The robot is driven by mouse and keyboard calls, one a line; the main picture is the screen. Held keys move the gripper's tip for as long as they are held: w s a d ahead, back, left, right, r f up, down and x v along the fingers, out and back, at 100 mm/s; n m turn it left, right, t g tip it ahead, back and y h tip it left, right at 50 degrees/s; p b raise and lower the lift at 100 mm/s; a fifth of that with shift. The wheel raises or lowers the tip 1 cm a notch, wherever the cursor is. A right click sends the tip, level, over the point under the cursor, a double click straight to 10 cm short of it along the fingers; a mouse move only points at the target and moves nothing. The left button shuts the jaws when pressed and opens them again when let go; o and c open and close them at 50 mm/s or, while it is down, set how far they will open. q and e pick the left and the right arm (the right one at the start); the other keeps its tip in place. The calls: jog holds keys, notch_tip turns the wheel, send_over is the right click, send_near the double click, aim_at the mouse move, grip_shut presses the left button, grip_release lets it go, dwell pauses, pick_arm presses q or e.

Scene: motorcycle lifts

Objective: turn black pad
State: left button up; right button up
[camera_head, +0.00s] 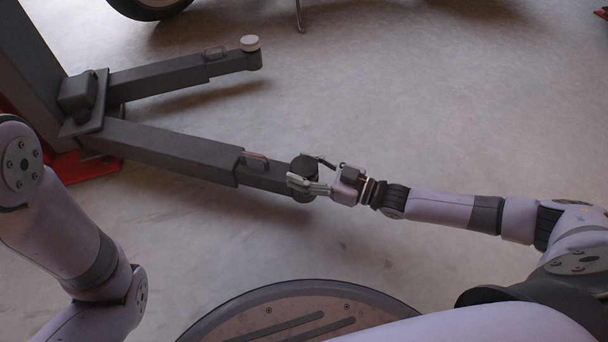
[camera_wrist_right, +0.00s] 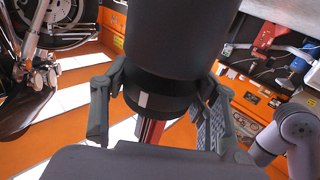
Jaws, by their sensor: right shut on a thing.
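The black pad (camera_head: 304,165) is a short dark cylinder at the end of the nearer grey lift arm (camera_head: 180,152). My right gripper (camera_head: 308,174) reaches it from the right and is shut on it, one finger on each side. In the right wrist view the pad (camera_wrist_right: 165,85) sits between the two fingers (camera_wrist_right: 160,110), with a pale mark on its lower band. My left arm comes in at the left of the head view, and its gripper is out of the picture.
A second grey lift arm (camera_head: 165,77) with a pale pad (camera_head: 249,43) lies farther back. Both arms join a dark post (camera_head: 30,65) on a red base at the left. A wheel (camera_head: 150,5) shows at the top edge.

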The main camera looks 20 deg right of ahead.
aim_at(304, 166)
jog(key=n+g+y, duration=0.1)
jog(key=g, duration=0.1)
jog(key=n+g+y, duration=0.1)
jog(key=n+g, duration=0.1)
jog(key=shift+w+d+f+y+b, duration=0.1)
jog(key=shift+f+y+b, duration=0.1)
jog(key=shift+y+b, duration=0.15)
jog(key=n+g+y, duration=0.1)
jog(key=n+g, duration=0.1)
jog(key=g, duration=0.1)
jog(key=shift+n+g, duration=0.3)
jog(key=shift+g, duration=0.1)
jog(key=shift+o, duration=0.2)
jog(key=n+g, duration=0.2)
jog(key=g, duration=0.1)
jog(key=n+g, duration=0.2)
jog(key=g, duration=0.2)
jog(key=shift+s+f+n, duration=0.1)
jog(key=shift+s+n, duration=0.1)
jog(key=shift+n, duration=0.2)
jog(key=shift+n+g, duration=0.3)
jog(key=shift+g, duration=0.5)
jog(key=shift+c, duration=0.2)
jog(key=o, duration=0.9)
jog(key=shift+o, duration=1.2)
jog(key=shift+w+r, duration=0.1)
jog(key=shift+r, duration=0.15)
notch_tip(304, 166, up, 10)
jog(key=shift+f, duration=0.1)
